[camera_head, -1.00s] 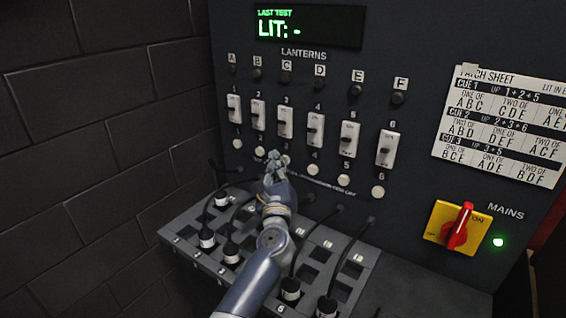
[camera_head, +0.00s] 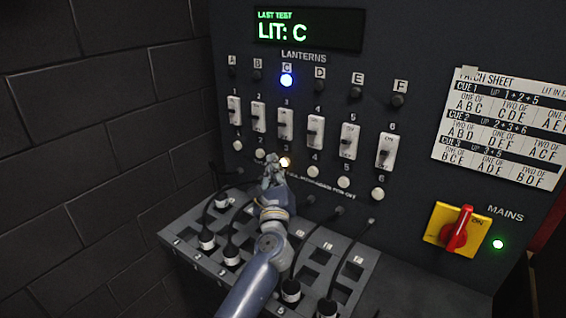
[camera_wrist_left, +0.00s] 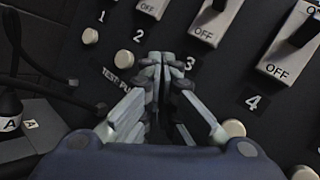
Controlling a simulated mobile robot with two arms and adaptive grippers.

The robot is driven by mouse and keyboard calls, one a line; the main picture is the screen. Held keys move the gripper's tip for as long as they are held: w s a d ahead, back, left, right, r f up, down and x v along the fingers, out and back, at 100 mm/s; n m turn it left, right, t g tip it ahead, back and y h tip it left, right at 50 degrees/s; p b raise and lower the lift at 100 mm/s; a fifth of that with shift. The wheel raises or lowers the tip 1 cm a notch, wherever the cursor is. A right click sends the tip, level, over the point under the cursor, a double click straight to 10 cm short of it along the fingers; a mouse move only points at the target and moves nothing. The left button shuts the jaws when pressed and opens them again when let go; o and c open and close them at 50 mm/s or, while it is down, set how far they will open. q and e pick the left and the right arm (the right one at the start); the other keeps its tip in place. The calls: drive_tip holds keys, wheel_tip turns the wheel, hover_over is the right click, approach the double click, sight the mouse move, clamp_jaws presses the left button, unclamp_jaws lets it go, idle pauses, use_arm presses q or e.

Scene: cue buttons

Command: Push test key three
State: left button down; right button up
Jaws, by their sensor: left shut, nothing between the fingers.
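The lantern under C (camera_head: 287,80) is lit blue. The display (camera_head: 309,29) reads "LIT: C". My right gripper is not in view.
Round keys sit on both sides, such as key two (camera_head: 260,154) and key four (camera_head: 312,171). Above them are the toggle switches (camera_head: 315,130). A sloped patch tray (camera_head: 330,243) with plugs and cables lies below. A red mains switch (camera_head: 458,228) is at right.

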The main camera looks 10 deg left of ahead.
use_arm(q)
drive_tip(key=shift+s, duration=0.15)
drive_tip(key=s, duration=0.1)
drive_tip(key=s+a+p, duration=0.1)
drive_tip(key=s, duration=0.1)
drive_tip(key=s+a+p, duration=0.1)
drive_tip(key=s, duration=0.1)
drive_tip(key=shift+s+a, duration=0.1)
drive_tip(key=shift+s, duration=0.15)
idle(0.4)
